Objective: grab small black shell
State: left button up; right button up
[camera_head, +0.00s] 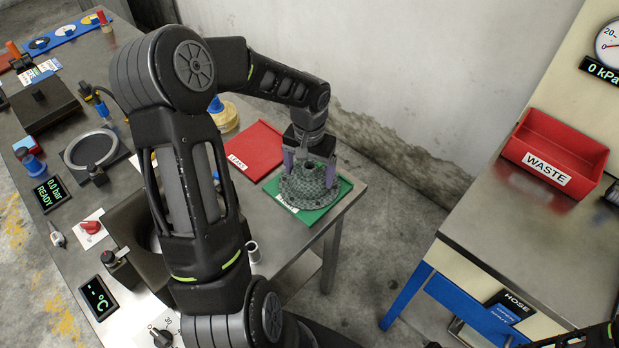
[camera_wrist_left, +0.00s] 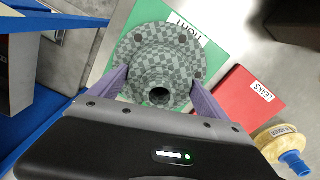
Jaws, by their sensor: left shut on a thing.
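The small black shell (camera_head: 300,188) looks dark grey with a checkered weave. It is a flanged, round part with a raised neck, on the green mat (camera_head: 340,190) at the table's far right corner. In the left wrist view the shell (camera_wrist_left: 157,62) shows its wide flange and open neck. My left gripper (camera_head: 308,164) comes down on it from above. Its purple fingers, also in the left wrist view (camera_wrist_left: 160,88), are shut on the neck. I cannot tell whether the shell touches the mat.
A red mat (camera_head: 254,150) marked LEAKS lies beside the green mat. A yellowish round part with a blue end (camera_wrist_left: 285,145) is near it. Across a floor gap stands another table with a red WASTE bin (camera_head: 555,150). Instruments crowd the left of my table.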

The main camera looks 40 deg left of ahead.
aim_at(309, 166)
pick_arm(q)
notch_tip(309, 166, up, 10)
jog(key=shift+r+b, duration=0.1)
jog(key=shift+b, duration=0.5)
